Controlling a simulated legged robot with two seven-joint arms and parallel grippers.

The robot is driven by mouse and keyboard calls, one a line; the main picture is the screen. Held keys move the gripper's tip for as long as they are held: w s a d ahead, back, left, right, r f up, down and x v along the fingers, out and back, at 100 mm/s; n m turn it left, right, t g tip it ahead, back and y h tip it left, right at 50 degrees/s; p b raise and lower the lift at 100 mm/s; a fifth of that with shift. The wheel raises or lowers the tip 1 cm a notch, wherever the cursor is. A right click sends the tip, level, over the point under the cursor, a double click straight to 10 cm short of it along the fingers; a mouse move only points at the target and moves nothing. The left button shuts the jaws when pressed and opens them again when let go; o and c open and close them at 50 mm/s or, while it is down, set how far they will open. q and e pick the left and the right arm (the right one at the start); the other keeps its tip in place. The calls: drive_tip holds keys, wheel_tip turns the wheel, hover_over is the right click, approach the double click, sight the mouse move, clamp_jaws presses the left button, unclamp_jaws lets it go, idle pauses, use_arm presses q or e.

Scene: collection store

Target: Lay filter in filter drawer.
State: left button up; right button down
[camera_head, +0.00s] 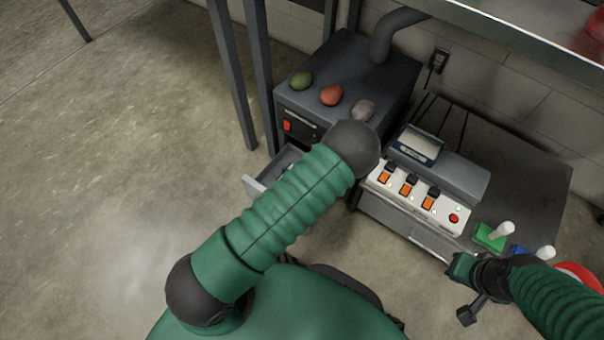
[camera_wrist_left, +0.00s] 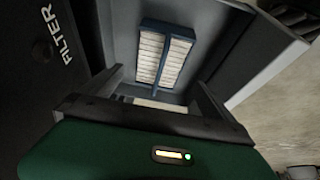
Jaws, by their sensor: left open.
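The filter (camera_wrist_left: 150,58), a blue frame with white pleats, lies inside the open filter drawer in the left wrist view. The grey drawer (camera_head: 258,187) sticks out from the cabinet's front in the head view; its side wall also shows in the wrist view (camera_wrist_left: 262,60). My left gripper (camera_wrist_left: 160,85) is open over the drawer, its two fingers spread apart with a gap to the filter. In the head view the left gripper is hidden behind my arm. My right gripper (camera_head: 470,308) is at the lower right; its jaws are unclear.
The dark cabinet (camera_head: 345,70) carries green, red and grey rounded objects on top. Right of it stands a control box (camera_head: 420,195) with orange switches, then green (camera_head: 490,237) and blue blocks with white handles. Metal posts stand left of the cabinet. Floor at left is clear.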

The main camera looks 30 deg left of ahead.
use_arm(q)
drive_tip(key=shift+d+r, duration=0.2)
drive_tip(key=shift+r, duration=0.4)
drive_tip(key=s+d+r+m+t+h, duration=0.1)
drive_tip(key=s+d+r+m+h, duration=0.1)
drive_tip(key=s+r+m, duration=0.6)
drive_tip(key=s+d+r+m+t+h, duration=0.1)
drive_tip(key=s+d+r+m, duration=0.4)
drive_tip(key=r, duration=1)
drive_tip(key=s+m+h, duration=0.1)
drive_tip(key=s+m, duration=0.1)
drive_tip(key=m, duration=0.2)
drive_tip(key=shift+s, duration=0.35)
